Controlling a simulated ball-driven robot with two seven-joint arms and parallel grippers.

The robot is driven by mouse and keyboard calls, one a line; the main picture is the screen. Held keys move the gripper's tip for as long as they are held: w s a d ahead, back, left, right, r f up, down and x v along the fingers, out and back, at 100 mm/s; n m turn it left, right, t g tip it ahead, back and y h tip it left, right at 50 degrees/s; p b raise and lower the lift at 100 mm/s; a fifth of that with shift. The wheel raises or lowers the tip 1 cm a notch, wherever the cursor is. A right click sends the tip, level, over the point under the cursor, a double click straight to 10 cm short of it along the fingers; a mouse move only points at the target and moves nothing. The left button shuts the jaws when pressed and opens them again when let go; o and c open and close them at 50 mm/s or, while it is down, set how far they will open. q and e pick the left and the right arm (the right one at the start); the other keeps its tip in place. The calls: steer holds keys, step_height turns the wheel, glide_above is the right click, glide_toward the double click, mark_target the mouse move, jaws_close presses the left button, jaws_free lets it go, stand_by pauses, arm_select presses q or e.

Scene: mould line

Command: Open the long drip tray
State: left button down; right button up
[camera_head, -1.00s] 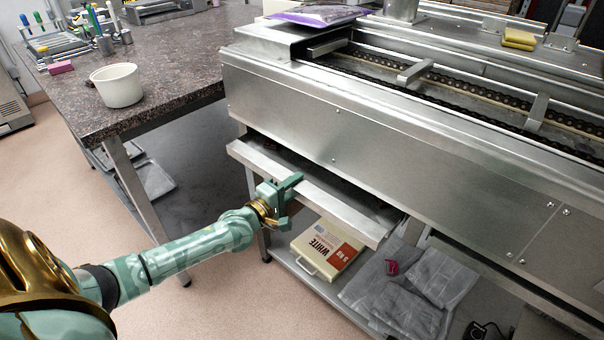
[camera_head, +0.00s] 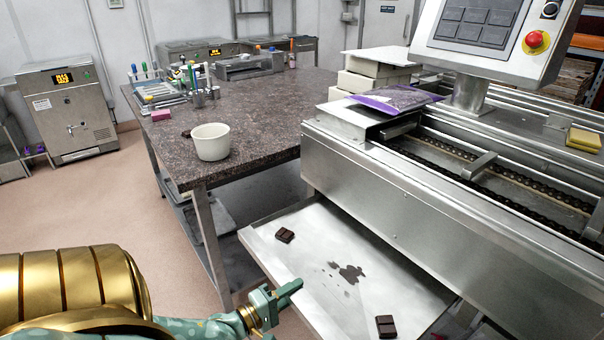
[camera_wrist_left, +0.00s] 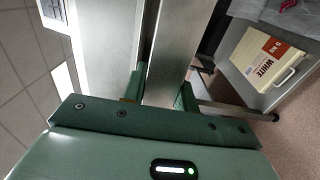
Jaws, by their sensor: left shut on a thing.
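The long drip tray (camera_head: 318,240) is a flat steel drawer pulled well out from under the steel mould line (camera_head: 390,185). Dark chocolate pieces and a brown smear lie on its floor. My left gripper (camera_head: 285,296) is at the tray's front edge, at the lower middle of the head view. In the left wrist view its green fingers (camera_wrist_left: 160,90) are on either side of the tray's steel front lip (camera_wrist_left: 168,60), shut on it. My right gripper is in neither view.
A granite-topped table (camera_head: 262,120) stands at left with a white tub (camera_head: 210,142) near its front corner. A control panel (camera_head: 490,35) rises at the upper right. Open floor lies at left.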

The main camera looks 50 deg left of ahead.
arm_select(q)
steer(key=shift+s+f, duration=0.1)
steer(key=shift+s, duration=0.2)
steer(key=c, duration=1.1)
jaws_free()
steer(key=s+p, duration=0.1)
steer(key=s, duration=0.4)
steer(key=s+a, duration=0.1)
steer(key=s, duration=0.4)
steer(key=s+p, duration=0.1)
steer(key=s, duration=0.5)
steer(key=shift+s+a+p, duration=0.1)
steer(key=shift+a+p, duration=0.05)
steer(key=shift+p, duration=0.15)
